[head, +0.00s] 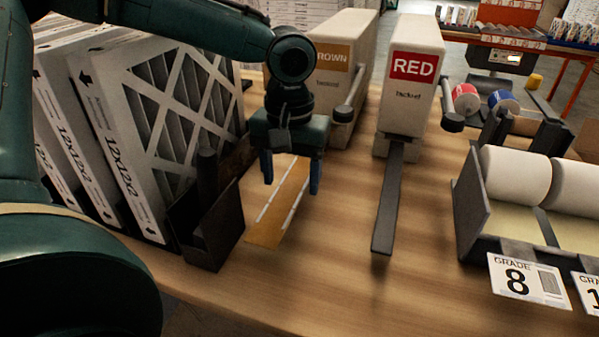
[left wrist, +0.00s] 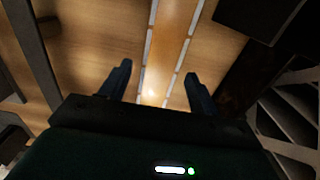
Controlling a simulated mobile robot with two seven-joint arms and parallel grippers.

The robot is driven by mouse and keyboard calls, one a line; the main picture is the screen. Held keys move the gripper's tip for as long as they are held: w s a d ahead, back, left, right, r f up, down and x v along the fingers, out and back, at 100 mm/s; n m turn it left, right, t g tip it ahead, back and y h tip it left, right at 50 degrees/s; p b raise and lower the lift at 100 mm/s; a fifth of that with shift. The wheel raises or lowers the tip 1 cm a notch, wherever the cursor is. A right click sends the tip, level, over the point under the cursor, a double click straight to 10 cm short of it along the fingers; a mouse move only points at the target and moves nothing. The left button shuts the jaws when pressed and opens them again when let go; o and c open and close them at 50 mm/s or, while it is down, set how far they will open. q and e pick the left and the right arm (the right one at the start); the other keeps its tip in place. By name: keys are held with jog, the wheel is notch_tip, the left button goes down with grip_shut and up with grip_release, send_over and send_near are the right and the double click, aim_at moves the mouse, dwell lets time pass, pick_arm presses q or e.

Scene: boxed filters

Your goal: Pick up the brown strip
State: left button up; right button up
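The brown strip (head: 279,206) is a flat tan band with white dashed edge lines, lying in front of the box labelled BROWN (head: 336,62). In the left wrist view the strip (left wrist: 167,45) runs between the two fingers. My left gripper (head: 291,188) points down over the strip, its blue fingers apart on either side of it. In the left wrist view the left gripper (left wrist: 160,80) is open with nothing held between its fingers. The strip's far part is hidden behind the gripper. My right gripper is not in view.
Boxed filters (head: 165,120) stand at the left, beside a dark holder (head: 207,225). The RED box (head: 412,70) with a dark strip (head: 388,205) is to the right. A rack of white rolls (head: 515,176) is further right. Bare wooden table (head: 340,270) lies in front.

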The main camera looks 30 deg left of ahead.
pick_arm(q)
jog(key=c, duration=0.7)
jog(key=shift+r, duration=0.1)
